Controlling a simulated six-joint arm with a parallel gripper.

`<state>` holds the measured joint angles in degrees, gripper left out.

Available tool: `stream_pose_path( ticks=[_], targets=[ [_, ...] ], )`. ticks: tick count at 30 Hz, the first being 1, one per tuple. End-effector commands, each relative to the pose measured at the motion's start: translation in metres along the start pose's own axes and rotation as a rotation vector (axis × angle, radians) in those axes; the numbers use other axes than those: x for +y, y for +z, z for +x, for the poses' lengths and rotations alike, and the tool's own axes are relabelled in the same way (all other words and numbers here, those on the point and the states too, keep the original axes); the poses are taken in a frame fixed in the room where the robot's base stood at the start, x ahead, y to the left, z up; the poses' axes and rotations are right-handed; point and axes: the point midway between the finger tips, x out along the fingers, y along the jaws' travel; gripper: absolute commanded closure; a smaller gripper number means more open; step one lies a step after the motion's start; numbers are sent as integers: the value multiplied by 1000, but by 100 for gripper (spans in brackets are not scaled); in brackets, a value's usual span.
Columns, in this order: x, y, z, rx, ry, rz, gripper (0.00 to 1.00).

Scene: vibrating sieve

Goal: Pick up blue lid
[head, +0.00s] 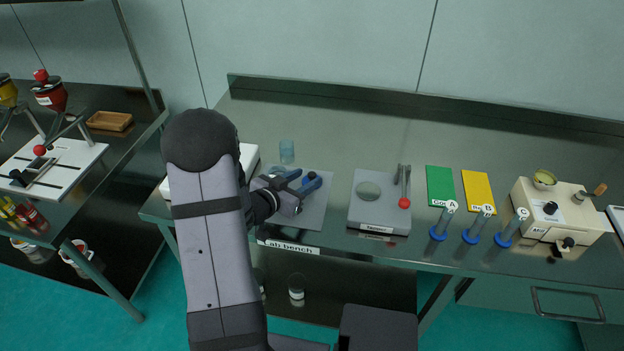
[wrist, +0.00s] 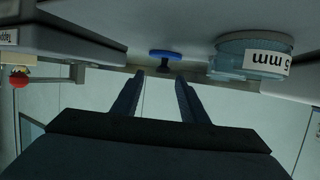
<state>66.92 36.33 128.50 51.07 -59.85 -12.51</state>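The blue lid (wrist: 165,54) shows in the wrist view as a small flat blue disc with a stem, just beyond my fingertips. My gripper (wrist: 160,76) is open, its two dark blue fingers apart with nothing between them. The lid lies roughly in line with the gap and appears apart from both fingers. In the head view my gripper (head: 303,180) is low over a grey plate (head: 312,218) on the lab bench. The lid cannot be told clearly from the blue fingers there.
A clear bluish sieve cup (head: 287,151) stands behind my gripper; its "5 mm" label shows in the wrist view (wrist: 266,62). The tapper (head: 378,216) with a red-knobbed lever stands to the right. Green (head: 440,185) and yellow (head: 478,192) cards and several blue-based cylinders are farther right.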

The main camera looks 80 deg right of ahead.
Motion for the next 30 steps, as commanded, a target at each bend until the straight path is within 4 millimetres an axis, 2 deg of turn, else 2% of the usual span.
stream_pose_path(
  ticks=[5, 18, 27, 28, 30],
  targets=[
    [-1, 0, 5, 0, -1, -1, 60],
    [-5, 3, 48, -1, -1, -1, 60],
    [-5, 4, 52, -1, -2, -1, 60],
    [-5, 4, 52, -1, -2, -1, 65],
    [-5, 3, 52, -1, -2, -1, 82]
  ],
)
